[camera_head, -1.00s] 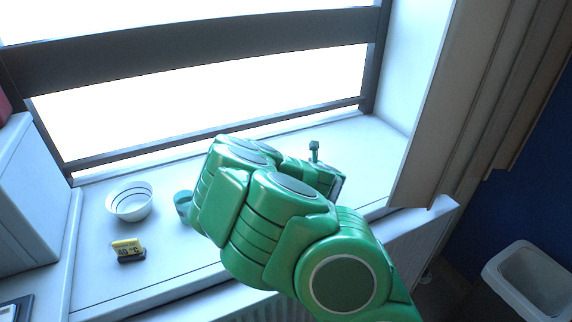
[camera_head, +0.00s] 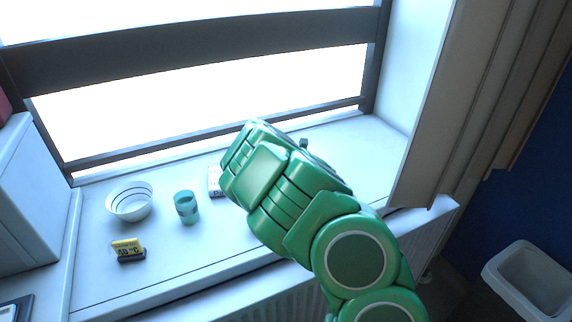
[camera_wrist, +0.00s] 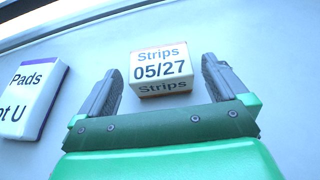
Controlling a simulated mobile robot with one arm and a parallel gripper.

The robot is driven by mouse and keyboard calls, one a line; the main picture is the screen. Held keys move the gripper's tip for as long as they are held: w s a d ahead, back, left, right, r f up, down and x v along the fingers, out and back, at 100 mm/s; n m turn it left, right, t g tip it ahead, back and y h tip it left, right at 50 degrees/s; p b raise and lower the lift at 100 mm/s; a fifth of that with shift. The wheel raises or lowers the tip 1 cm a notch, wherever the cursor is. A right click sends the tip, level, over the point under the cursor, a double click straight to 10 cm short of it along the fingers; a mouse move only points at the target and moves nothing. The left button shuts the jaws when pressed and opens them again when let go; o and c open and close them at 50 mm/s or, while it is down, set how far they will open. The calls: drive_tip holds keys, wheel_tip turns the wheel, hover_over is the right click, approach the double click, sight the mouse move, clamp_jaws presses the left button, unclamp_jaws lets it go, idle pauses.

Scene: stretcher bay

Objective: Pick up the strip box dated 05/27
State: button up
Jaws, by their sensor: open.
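The strip box (camera_wrist: 161,70) shows in the wrist view, a small white box printed "Strips 05/27" with a brown top edge. It stands on the white sill between and a little beyond the fingertips of my gripper (camera_wrist: 160,78). My gripper is open, one finger on each side of the box, and nothing is held. In the head view my green arm hides the strip box and the gripper's fingers.
A box marked "Pads" (camera_wrist: 31,97) lies left of my gripper; part of it shows in the head view (camera_head: 215,181). A teal cup (camera_head: 186,207), a white bowl (camera_head: 130,201) and a yellow-black thermometer (camera_head: 128,250) stand farther left on the sill (camera_head: 185,260). The window is behind.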

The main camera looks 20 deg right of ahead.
drive_tip(key=shift+x, duration=2.45)
drive_tip(key=shift+a, duration=0.1)
drive_tip(key=c, duration=0.8)
